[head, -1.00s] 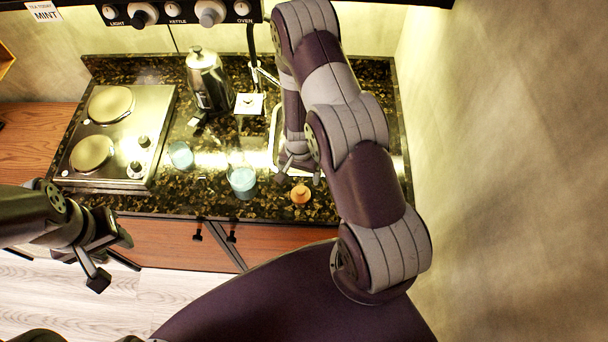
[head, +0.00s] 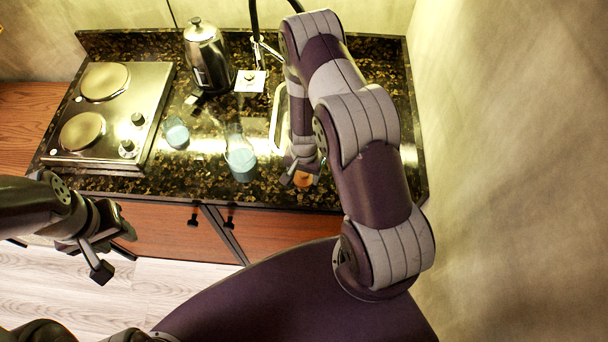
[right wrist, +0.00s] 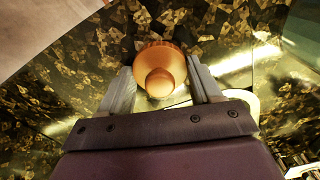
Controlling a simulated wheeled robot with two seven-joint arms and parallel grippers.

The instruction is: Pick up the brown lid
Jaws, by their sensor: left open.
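The brown lid (head: 304,180), an orange-brown disc with a round knob, lies on the dark stone counter near its front edge. In the right wrist view the lid (right wrist: 158,72) shows whole, at and between the fingertips. My right gripper (right wrist: 161,82) is open around it, with a small gap visible on each side. In the head view the right gripper (head: 303,172) partly covers the lid. My left gripper (head: 113,252) is open and empty, in front of the counter at the left.
A glass bottle with blue contents (head: 240,163) stands left of the lid, and a small blue glass (head: 177,134) farther left. A kettle (head: 207,58), a white card (head: 250,81) and a sink (head: 279,120) are behind. A two-plate hob (head: 110,115) is at the left. A wall closes the right.

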